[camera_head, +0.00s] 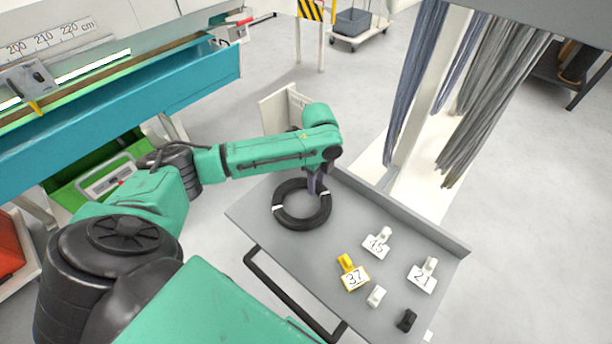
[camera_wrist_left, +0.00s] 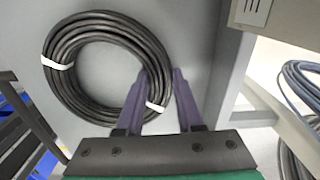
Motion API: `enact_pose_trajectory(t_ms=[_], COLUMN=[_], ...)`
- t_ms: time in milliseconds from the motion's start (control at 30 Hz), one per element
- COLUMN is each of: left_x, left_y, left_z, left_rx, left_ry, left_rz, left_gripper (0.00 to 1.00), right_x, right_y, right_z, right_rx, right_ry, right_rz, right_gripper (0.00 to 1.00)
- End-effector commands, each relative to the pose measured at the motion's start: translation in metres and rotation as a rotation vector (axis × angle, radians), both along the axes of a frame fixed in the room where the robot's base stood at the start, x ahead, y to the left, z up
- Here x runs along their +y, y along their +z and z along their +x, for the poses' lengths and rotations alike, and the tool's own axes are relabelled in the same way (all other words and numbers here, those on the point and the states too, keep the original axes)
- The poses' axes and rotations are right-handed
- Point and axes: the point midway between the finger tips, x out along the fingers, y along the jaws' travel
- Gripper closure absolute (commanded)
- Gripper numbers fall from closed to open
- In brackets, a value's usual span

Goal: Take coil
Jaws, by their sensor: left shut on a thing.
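A black coil (camera_head: 290,218) of cable with white ties lies flat on the grey tray (camera_head: 250,207) of a cart. It fills the upper left of the left wrist view (camera_wrist_left: 62,88). My left gripper (camera_head: 317,189) is at the coil's upper right side in the head view. In the left wrist view its purple fingers (camera_wrist_left: 162,92) stand on either side of the coil's cable bundle next to a white tie, and they are shut on it. My right gripper is not in view.
Hanging grey cables (camera_head: 495,90) are beyond the tray. A blue bench (camera_head: 130,108) stands at the left.

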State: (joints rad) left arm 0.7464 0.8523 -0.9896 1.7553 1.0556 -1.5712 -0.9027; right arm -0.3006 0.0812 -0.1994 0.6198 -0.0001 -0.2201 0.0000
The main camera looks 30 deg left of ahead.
Motion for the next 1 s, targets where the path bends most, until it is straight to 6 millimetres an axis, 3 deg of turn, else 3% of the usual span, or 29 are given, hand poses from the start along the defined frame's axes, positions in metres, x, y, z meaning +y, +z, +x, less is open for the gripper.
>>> enact_pose_trajectory(t_ms=[267, 367, 600, 800, 1000], left_x=[0.000, 0.000, 0.000, 0.000, 0.000], left_y=[0.022, 0.045, 0.132, 0.189, 0.202], left_z=[0.002, 0.002, 0.002, 0.001, 0.000], left_rx=[-0.005, -0.007, -0.009, -0.004, 0.000], left_ry=[-0.001, -0.001, 0.000, 0.001, 0.001], left_rz=[-0.001, -0.001, -0.003, 0.001, 0.000], left_gripper=[1.00, 1.00, 1.00, 1.00, 1.00], right_x=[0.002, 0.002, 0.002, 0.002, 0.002], right_y=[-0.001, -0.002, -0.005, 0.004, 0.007], right_z=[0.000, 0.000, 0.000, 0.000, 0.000], right_rx=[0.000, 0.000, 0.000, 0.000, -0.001], right_ry=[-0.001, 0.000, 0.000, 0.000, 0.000], right_rz=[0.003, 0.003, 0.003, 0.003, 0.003], right_gripper=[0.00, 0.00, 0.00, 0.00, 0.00])
